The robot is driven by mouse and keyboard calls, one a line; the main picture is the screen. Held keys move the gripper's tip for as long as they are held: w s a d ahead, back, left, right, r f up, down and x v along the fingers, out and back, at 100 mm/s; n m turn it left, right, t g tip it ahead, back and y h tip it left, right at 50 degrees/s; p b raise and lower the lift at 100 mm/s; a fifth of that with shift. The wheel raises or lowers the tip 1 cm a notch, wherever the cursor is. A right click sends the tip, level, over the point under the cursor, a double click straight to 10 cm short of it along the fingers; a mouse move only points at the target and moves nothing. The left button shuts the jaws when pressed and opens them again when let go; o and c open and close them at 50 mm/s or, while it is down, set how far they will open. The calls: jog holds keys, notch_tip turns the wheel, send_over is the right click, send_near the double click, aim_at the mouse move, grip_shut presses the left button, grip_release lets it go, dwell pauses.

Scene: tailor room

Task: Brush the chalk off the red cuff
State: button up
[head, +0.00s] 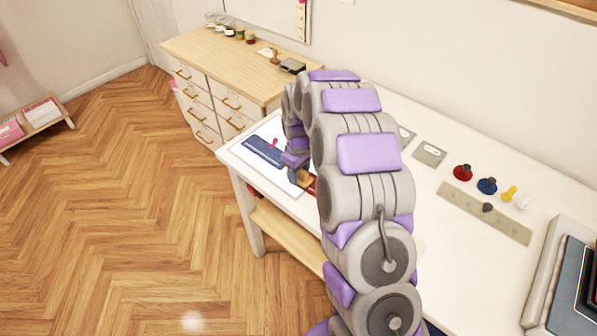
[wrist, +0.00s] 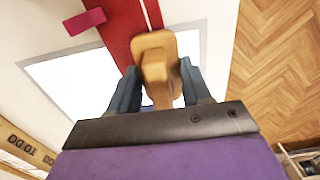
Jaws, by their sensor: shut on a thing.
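My gripper (wrist: 158,80) is shut on a tan wooden brush (wrist: 154,44), seen between its two blue-grey fingers in the wrist view. The red cuff (wrist: 122,16) runs up to the top edge there, with a thin pale line (wrist: 147,12) along it. The brush's far end overlaps the red cloth in the picture; its bristles are hidden, so I cannot tell whether they touch. My arm hides most of the cuff.
A blue cloth piece (head: 262,151) lies on the white table (head: 400,215). A crimson block (wrist: 86,21) lies left of the cuff. A drawer cabinet (head: 220,75) stands behind.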

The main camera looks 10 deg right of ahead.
aim_at(307, 180)
jog(key=shift+s+d, duration=0.1)
jog(key=shift+s+d+f, duration=0.1)
jog(key=shift+s+d, duration=0.35)
jog(key=shift+s, duration=0.15)
jog(key=shift+s+d, duration=0.1)
jog(key=shift+s+d+p, duration=0.35)
jog(key=shift+d, duration=0.05)
jog(key=shift+s, duration=0.1)
jog(key=shift+s+d, duration=0.5)
jog(key=shift+s, duration=0.1)
jog(key=shift+d, duration=0.1)
jog(key=shift+s+d+p, duration=0.3)
jog(key=shift+s+d, duration=0.15)
jog(key=shift+s, duration=0.05)
jog(key=shift+s, duration=0.1)
